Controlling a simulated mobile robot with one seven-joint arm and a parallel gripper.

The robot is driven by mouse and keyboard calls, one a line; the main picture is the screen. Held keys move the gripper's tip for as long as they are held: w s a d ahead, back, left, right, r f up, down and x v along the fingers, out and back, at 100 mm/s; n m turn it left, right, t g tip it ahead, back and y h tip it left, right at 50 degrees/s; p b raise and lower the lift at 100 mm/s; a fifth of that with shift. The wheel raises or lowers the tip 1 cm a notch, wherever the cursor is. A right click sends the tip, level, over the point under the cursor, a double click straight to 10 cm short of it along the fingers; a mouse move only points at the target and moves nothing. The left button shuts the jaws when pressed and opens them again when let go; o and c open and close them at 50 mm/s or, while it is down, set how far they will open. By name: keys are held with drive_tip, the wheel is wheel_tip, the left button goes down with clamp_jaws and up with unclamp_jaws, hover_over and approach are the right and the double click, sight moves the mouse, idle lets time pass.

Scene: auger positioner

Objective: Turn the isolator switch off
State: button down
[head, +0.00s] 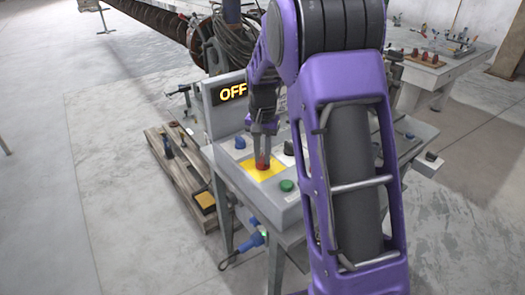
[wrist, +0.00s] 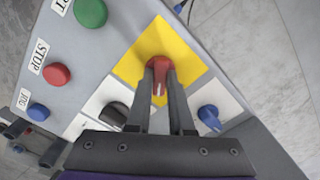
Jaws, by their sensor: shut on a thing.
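The isolator switch, a red rotary knob (wrist: 158,63), sits on a yellow square plate (wrist: 190,48) on a grey control panel. In the head view the knob (head: 263,166) and the yellow plate (head: 251,170) show below my gripper. My gripper (wrist: 160,77) is shut on the red knob, with one finger on each side of it. A pale pointer line shows on the knob between the fingers, roughly toward my wrist. In the head view my gripper (head: 262,150) reaches down onto the knob. A display (head: 233,92) behind the panel reads "OFF".
Near the switch are a black knob (wrist: 114,116), a blue knob (wrist: 208,114), a red STOP button (wrist: 57,74), a green button (wrist: 90,12) and a blue JOG button (wrist: 38,112). A wooden pallet (head: 187,165) with tools lies left of the panel. Open floor is further left.

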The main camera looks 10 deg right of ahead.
sight(263, 157)
drive_tip(key=n+p, duration=0.1)
drive_tip(key=n, duration=0.4)
drive_tip(key=shift+r+n+p, duration=0.1)
drive_tip(key=shift+n+p, duration=0.2)
drive_tip(key=shift+p, duration=0.05)
drive_tip(key=shift+n+p, duration=0.6)
drive_tip(key=shift+n, duration=1.7)
drive_tip(key=c, duration=0.8)
unclamp_jaws()
wheel_tip(263, 157, up, 17)
drive_tip(key=p, duration=0.2)
drive_tip(key=shift+r, duration=0.15)
